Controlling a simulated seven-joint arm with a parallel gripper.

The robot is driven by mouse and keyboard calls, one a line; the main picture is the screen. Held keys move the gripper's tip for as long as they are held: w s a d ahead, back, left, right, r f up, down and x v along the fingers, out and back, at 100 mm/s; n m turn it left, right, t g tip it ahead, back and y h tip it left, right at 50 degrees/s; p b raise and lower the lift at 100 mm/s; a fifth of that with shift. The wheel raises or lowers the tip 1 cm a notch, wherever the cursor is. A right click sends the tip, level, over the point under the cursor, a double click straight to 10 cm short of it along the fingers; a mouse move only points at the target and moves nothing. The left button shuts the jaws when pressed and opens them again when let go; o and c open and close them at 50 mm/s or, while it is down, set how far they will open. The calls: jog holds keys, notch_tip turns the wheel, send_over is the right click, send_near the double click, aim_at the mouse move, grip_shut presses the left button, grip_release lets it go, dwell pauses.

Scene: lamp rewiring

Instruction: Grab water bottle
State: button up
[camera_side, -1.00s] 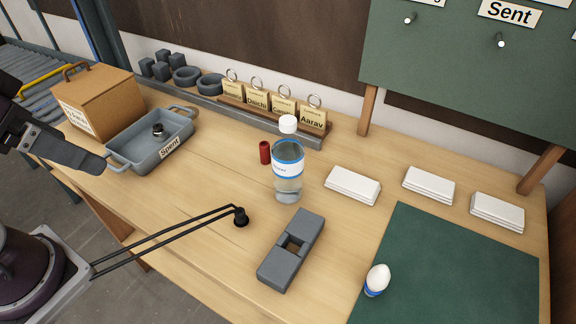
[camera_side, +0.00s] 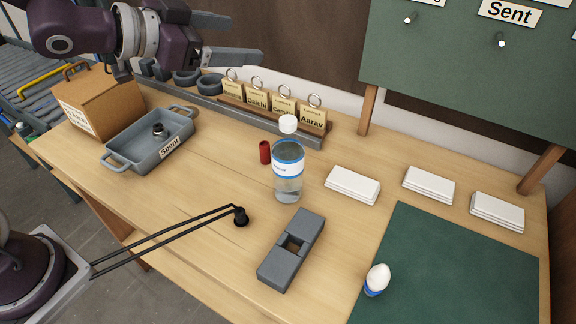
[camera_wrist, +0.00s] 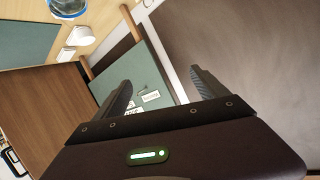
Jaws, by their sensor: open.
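The water bottle (camera_side: 288,170) stands upright near the middle of the wooden table. It is clear, with a white cap and a blue-and-white label. My gripper (camera_side: 250,56) is open and empty, above and to the left of the bottle, in the air over the back left of the table. In the wrist view my gripper (camera_wrist: 158,92) shows its two dark fingers spread apart with nothing between them. A round, clear, blue-edged thing (camera_wrist: 68,7), likely the bottle, is cut off at the top left there.
A red cylinder (camera_side: 265,152) stands just left of the bottle. A grey block (camera_side: 305,232) lies in front, near a black socket with cables (camera_side: 240,217). Name tags (camera_side: 312,118) stand behind. White stacks (camera_side: 352,186) and a green mat (camera_side: 455,275) are right. A grey tray (camera_side: 125,150) is left.

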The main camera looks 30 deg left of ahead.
aim_at(273, 158)
jog(key=s+d+m+g+h, duration=0.1)
jog(key=s+d+m+h, duration=0.15)
jog(key=d+h, duration=0.6)
jog(key=f, duration=1.4)
jog(key=a+f, duration=0.1)
jog(key=f, duration=0.6)
jog(key=shift+w+f, duration=0.1)
jog(key=shift+f, duration=0.1)
jog(key=x, duration=0.7)
jog(key=shift+w+a, duration=0.15)
jog(key=shift+w, duration=0.05)
jog(key=shift+r, duration=0.1)
grip_shut()
